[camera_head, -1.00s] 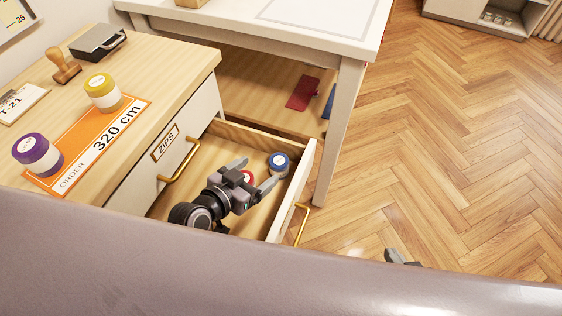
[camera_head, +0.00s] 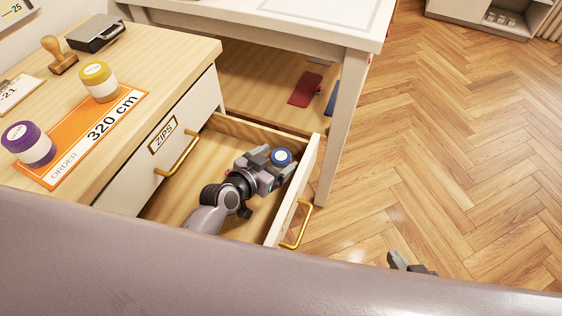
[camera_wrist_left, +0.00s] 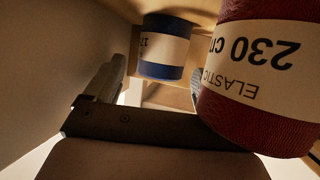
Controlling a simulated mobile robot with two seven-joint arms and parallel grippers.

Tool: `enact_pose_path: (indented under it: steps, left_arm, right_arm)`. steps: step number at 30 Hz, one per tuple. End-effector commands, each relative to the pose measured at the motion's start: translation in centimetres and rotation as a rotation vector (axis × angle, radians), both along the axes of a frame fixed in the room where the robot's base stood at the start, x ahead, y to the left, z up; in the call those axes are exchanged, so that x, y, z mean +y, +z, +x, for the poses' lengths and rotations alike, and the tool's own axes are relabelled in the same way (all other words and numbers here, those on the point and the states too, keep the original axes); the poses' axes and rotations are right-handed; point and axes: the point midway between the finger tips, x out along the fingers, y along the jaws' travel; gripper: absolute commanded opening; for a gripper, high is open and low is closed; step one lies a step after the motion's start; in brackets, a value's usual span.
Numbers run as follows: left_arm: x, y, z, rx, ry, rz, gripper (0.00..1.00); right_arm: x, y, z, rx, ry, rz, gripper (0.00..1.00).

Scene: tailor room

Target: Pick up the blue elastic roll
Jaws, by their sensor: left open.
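The blue elastic roll (camera_head: 281,157), with a pale label band, stands in the open drawer (camera_head: 233,128) near its far right corner. In the left wrist view the blue roll (camera_wrist_left: 165,60) is ahead, between the finger directions. My left gripper (camera_head: 273,166) is open, low inside the drawer and close to the blue roll; I cannot tell whether they touch. A red roll (camera_wrist_left: 245,100) labelled "ELASTIC 230 cm" looms large at the right of the wrist view, partly covering the right finger. In the head view my gripper hides it. My right gripper (camera_head: 408,264) shows only in part.
The drawer front (camera_head: 293,197) with a gold handle (camera_head: 298,228) stands right of my left gripper. The "ZIPS" drawer (camera_head: 165,150) is closed above. The tabletop holds yellow (camera_head: 98,82) and purple (camera_head: 29,143) rolls on an orange order card (camera_head: 75,140).

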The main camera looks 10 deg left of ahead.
Motion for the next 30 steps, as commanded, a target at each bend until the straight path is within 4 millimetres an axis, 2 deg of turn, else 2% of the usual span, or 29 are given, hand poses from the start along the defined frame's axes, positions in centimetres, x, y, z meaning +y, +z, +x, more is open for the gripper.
enact_pose_path:
  steps: [3, 4, 9, 22, 30]
  left_arm:
    - [0.0, 0.0, 0.0, 0.0, 0.0, 0.0, 0.83]
    - [0.0, 0.0, 0.0, 0.0, 0.0, 0.0, 0.8]
    - [0.0, 0.0, 0.0, 0.0, 0.0, 0.0, 0.25]
    - [0.0, 0.5, 0.0, -0.001, 0.0, 0.0, 0.23]
    - [0.1, 2.8, 0.5, -0.002, 0.001, 0.001, 0.23]
  right_arm:
    - [0.0, 0.1, 0.0, -0.001, 0.0, 0.002, 0.0]
    - [0.1, 0.1, 0.0, 0.0, 0.0, 0.002, 0.0]
    - [0.2, 0.1, 0.0, 0.0, -0.002, 0.005, 0.0]
    - [0.2, 0.5, 0.0, -0.002, -0.002, 0.006, 0.0]
    - [0.0, 2.3, 0.0, -0.009, -0.001, -0.005, 0.0]
